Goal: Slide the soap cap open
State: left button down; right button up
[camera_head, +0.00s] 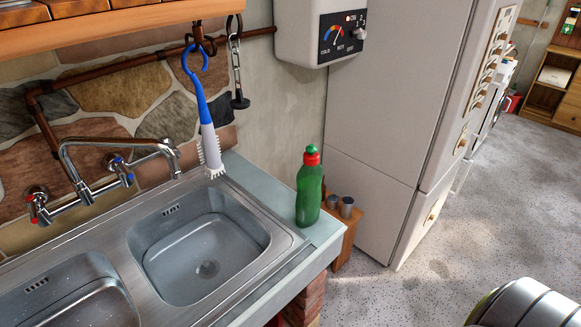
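A green soap bottle (309,192) stands upright on the counter, at the right end of the sink. It has a red collar and a small green soap cap (312,149) on top. The frame is too coarse to tell whether the cap is open or shut. Neither of my grippers is in view, and nothing touches the bottle.
The steel sink (285,243) has two basins and a wall faucet (120,146). A blue and white brush (206,120) and a chain with a black plug (239,98) hang behind. Small metal cups (346,207) stand right of the bottle, near a fridge (375,120).

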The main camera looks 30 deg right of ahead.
aim_at(311, 149)
jog(key=z, duration=1.1)
jog(key=l, duration=0.25)
jog(key=i+u, duration=0.05)
